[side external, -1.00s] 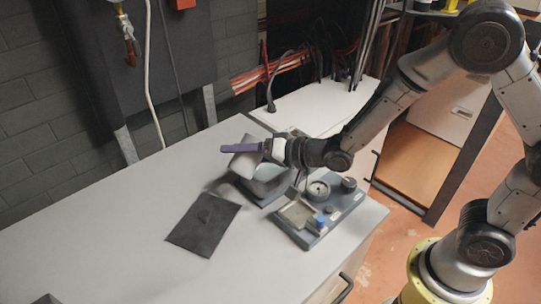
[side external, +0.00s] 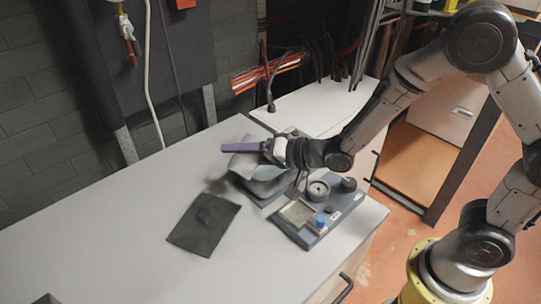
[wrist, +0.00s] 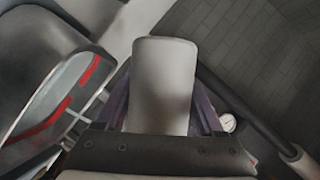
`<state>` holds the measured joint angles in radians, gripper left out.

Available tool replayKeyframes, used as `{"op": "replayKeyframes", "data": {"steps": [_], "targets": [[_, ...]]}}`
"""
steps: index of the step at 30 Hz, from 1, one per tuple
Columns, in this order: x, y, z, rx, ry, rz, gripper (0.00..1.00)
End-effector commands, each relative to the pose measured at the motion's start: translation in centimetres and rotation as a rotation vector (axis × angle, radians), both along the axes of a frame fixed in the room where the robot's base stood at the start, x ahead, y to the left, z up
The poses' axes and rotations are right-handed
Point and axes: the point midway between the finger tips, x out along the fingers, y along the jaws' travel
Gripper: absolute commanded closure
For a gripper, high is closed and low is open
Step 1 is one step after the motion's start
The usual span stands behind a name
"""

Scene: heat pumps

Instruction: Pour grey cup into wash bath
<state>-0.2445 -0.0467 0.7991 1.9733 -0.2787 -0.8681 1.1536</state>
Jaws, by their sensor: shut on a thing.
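My gripper (side external: 246,149), with purple fingers, is shut on the grey cup (side external: 243,162) above the work table. The cup is tilted over the wash bath (side external: 266,190), a dark grey box-like vessel that is partly hidden behind the cup and gripper. In the wrist view the cup (wrist: 165,85) fills the middle, between the purple fingers of my gripper (wrist: 162,105). A dark-rimmed vessel, apparently the wash bath (wrist: 62,35), shows at the left with red marks and a pale interior. I cannot make out any contents leaving the cup.
A dark square mat (side external: 190,238) with a faint ring lies on the table (side external: 110,235), left of the bath. A device (side external: 318,215) with knobs and a blue part stands right of the bath. A wall with pipes is behind.

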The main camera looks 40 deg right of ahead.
Motion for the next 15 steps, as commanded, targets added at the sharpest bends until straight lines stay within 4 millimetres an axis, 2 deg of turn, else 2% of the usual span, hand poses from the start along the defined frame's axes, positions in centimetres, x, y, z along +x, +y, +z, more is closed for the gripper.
{"op": "replayKeyframes", "data": {"steps": [15], "targets": [[0.04,0.01,0.30,0.043,0.006,0.000,1.00]]}}
